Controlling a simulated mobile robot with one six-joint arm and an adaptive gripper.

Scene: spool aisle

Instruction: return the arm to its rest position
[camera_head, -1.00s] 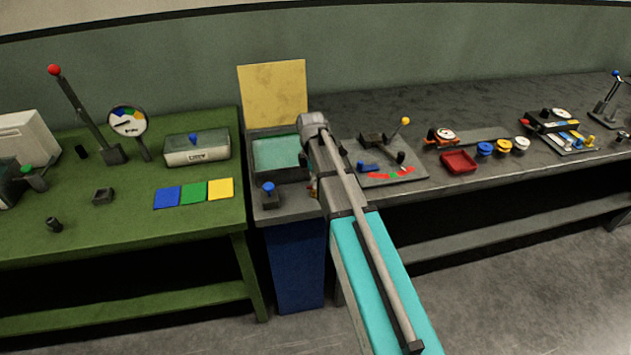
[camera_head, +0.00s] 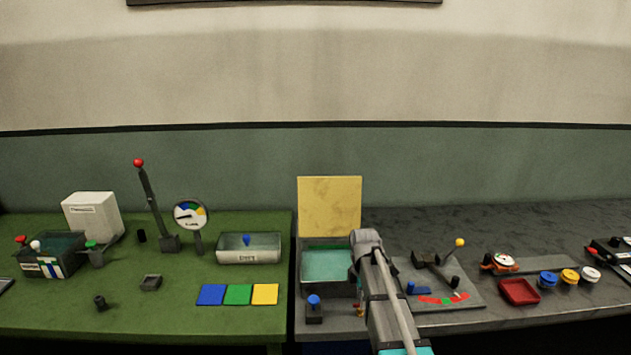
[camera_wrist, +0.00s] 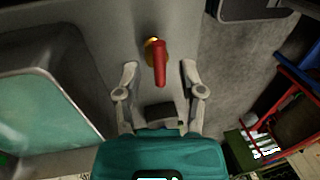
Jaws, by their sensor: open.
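My gripper (camera_wrist: 159,72) shows in the wrist view with its two fingers spread apart. A red handle on a brass fitting (camera_wrist: 158,62) lies between and beyond the fingertips, and nothing is gripped. In the head view my arm reaches forward over the grey bench section in the middle. Its grey end covers the gripper there. A small red and brass piece (camera_head: 359,310) shows just left of the arm.
A teal-floored basin (camera_head: 328,266) with an upright yellow panel (camera_head: 330,206) stands left of the arm. A lever board (camera_head: 440,298) and red tray (camera_head: 519,291) are to the right. The green table (camera_head: 180,318) holds a gauge (camera_head: 190,216) and colored squares (camera_head: 238,294).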

